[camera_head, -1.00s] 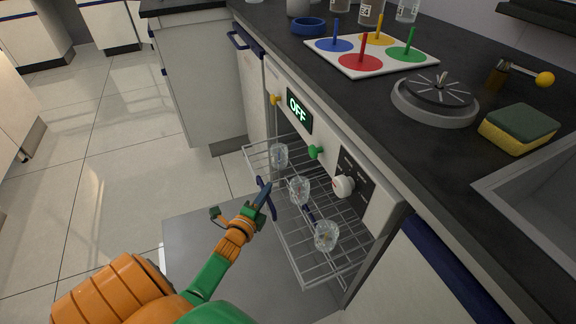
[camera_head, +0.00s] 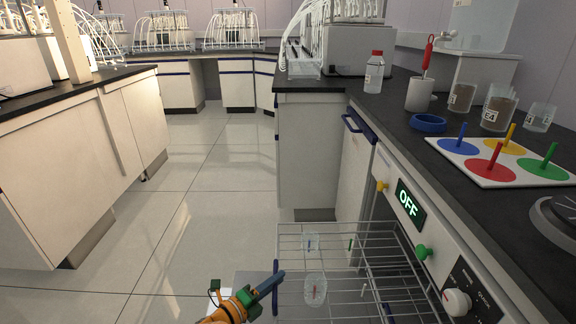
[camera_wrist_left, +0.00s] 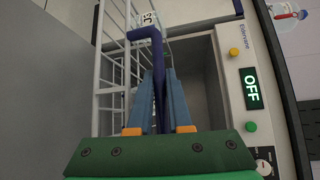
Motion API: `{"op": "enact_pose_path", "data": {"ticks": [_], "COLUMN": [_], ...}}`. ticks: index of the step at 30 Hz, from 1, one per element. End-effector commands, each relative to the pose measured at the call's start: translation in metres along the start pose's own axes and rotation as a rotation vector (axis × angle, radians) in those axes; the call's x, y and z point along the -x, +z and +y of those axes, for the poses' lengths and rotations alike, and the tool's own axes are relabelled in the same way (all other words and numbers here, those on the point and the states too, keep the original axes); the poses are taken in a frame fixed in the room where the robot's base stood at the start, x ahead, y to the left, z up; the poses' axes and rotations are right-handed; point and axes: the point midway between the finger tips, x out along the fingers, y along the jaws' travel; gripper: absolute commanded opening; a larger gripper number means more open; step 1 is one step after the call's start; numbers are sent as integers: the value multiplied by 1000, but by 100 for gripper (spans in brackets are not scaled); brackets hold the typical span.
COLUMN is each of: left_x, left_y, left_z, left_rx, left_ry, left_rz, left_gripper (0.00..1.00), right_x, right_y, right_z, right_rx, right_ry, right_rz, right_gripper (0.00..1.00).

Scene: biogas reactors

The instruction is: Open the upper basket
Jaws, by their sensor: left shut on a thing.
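The upper basket (camera_head: 345,234) is a wire rack standing out from the open front of the white appliance, with small clear glass vessels (camera_head: 315,288) in it. Its dark blue handle (camera_wrist_left: 157,60) is on its outer side in the left wrist view. My left gripper (camera_head: 268,285) is at this outer side, low in the head view. In the left wrist view, the blue fingers of my left gripper (camera_wrist_left: 167,95) are closed around the handle. The near end of the basket is cut off by the head view's lower edge. My right gripper does not show.
The appliance front carries an OFF display (camera_head: 409,204), a yellow knob (camera_head: 381,186), a green knob (camera_head: 422,252) and a white dial (camera_head: 456,301). The dark worktop (camera_head: 392,112) above holds a pegged board (camera_head: 483,174) and jars. Clear tiled floor (camera_head: 200,200) lies to the left.

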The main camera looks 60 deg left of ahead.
Motion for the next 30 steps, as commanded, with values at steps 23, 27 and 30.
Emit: {"op": "enact_pose_path", "data": {"ticks": [23, 27, 30], "left_x": [4, 6, 21], "left_y": [4, 4, 4], "left_z": [1, 1, 0], "left_rx": [0, 0, 1], "left_ry": [0, 1, 4], "left_rz": [-1, -1, -1], "left_gripper": [47, 47, 47], "right_x": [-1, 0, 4], "right_y": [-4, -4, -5], "right_z": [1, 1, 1], "right_rx": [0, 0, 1], "right_ry": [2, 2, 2], "right_rz": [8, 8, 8], "right_gripper": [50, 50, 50]}}
